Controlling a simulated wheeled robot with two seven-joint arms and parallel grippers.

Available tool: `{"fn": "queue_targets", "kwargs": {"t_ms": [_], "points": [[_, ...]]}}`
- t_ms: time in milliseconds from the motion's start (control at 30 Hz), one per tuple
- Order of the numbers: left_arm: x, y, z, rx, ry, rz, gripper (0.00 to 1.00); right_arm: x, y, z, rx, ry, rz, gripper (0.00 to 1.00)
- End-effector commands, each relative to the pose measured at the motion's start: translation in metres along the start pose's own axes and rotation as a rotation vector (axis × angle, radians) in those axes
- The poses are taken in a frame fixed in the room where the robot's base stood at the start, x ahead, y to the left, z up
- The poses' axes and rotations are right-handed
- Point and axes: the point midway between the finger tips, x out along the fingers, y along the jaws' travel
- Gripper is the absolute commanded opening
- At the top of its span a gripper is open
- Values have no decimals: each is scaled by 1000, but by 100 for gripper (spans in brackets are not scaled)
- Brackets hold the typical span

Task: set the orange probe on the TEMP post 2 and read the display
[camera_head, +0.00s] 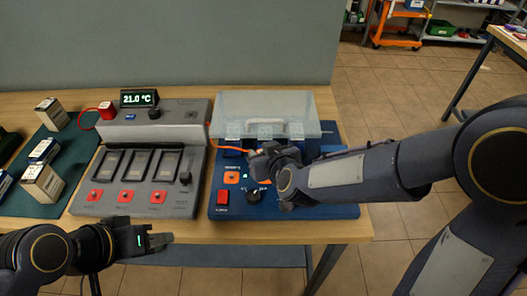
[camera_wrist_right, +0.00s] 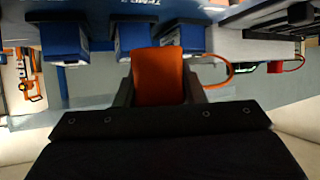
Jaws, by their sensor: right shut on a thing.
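The orange probe (camera_wrist_right: 160,78) is between the jaws of my right gripper (camera_wrist_right: 160,92), which is shut on it. In the right wrist view the probe is in front of a blue block (camera_wrist_right: 131,36) with a white label; whether they touch I cannot tell. In the head view my right gripper (camera_head: 262,158) is over the blue unit (camera_head: 290,211) and hides most of the probe. The orange cable (camera_head: 224,148) runs left from there. The display (camera_head: 139,98) reads 21.0 °C. My left gripper (camera_head: 157,241) is at the table's front edge, apart from the devices; its opening is unclear.
A grey unit (camera_head: 180,203) with red buttons stands left of the blue unit. A red plug (camera_head: 106,111) sits on its back part. Small boxes (camera_head: 42,183) are on a green mat (camera_head: 74,141) at left.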

Motion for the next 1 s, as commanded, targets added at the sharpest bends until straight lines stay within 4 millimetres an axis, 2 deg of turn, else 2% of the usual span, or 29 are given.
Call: {"fn": "queue_targets", "kwargs": {"t_ms": [100,367,1000], "points": [[15,-7,8,0,0,0,36,9,0,16,0,0,0,9],[34,-16,17,0,0,0,36,20,0,36,0,0,0,9],[35,-16,18,0,0,0,36,20,0,38,0,0,0,9]]}}
